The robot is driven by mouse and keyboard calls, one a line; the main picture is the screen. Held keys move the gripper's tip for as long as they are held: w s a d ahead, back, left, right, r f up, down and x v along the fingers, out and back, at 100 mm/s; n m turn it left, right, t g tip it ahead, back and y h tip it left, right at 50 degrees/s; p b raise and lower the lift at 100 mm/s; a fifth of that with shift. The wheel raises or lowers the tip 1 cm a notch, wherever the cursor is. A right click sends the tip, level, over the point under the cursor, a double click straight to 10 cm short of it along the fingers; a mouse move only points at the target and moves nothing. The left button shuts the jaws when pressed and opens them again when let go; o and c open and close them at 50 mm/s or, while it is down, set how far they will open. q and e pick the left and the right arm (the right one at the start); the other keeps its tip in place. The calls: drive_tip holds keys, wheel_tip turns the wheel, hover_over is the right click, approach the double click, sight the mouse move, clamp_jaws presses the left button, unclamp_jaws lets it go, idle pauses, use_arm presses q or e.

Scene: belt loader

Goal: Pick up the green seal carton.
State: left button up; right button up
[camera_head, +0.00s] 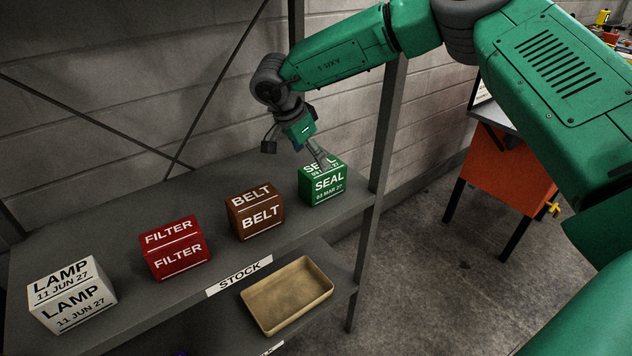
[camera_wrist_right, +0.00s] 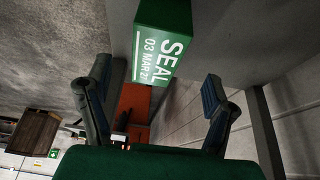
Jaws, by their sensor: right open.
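The green seal carton (camera_head: 323,186) stands on the upper grey shelf at its right end, with "SEAL 03 MAR 27" in white on it. My right gripper (camera_head: 298,152) is above and just behind the carton's left side in the head view, and one finger overlaps the carton's top in the picture. In the right wrist view the carton (camera_wrist_right: 164,45) shows ahead, between the two spread fingers of the right gripper (camera_wrist_right: 158,95). The gripper is open and empty. I cannot tell whether a finger touches the carton. My left gripper is not in view.
A brown belt carton (camera_head: 257,213), a red filter carton (camera_head: 176,249) and a white lamp carton (camera_head: 72,295) stand left along the shelf (camera_head: 130,225). A shelf post (camera_head: 385,130) rises right of the seal carton. A tan tray (camera_head: 287,295) sits on the lower shelf.

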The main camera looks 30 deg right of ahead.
sight(318, 168)
drive_tip(key=d+f, duration=0.3)
drive_tip(key=d, duration=0.1)
drive_tip(key=shift+s+f, duration=0.1)
drive_tip(key=shift+f, duration=0.05)
drive_tip(key=shift+a+f+b, duration=0.15)
drive_tip(key=shift+a+f, duration=0.15)
drive_tip(key=shift+f, duration=0.35)
drive_tip(key=shift+a+f+b, duration=0.15)
drive_tip(key=shift+a+f, duration=0.15)
drive_tip(key=shift+f, duration=0.3)
drive_tip(key=shift+a+r, duration=0.15)
drive_tip(key=shift+a, duration=0.05)
drive_tip(key=shift+d, duration=0.55)
drive_tip(key=shift+d+f, duration=0.45)
drive_tip(key=shift+d, duration=0.15)
drive_tip(key=shift+a+p, duration=0.35)
drive_tip(key=shift+a, duration=0.15)
drive_tip(key=shift+a+r, duration=0.15)
drive_tip(key=shift+a, duration=0.35)
drive_tip(key=shift+d, duration=0.35)
drive_tip(key=shift+d+f, duration=0.25)
drive_tip(key=shift+d, duration=0.2)
drive_tip(key=c, duration=1.3)
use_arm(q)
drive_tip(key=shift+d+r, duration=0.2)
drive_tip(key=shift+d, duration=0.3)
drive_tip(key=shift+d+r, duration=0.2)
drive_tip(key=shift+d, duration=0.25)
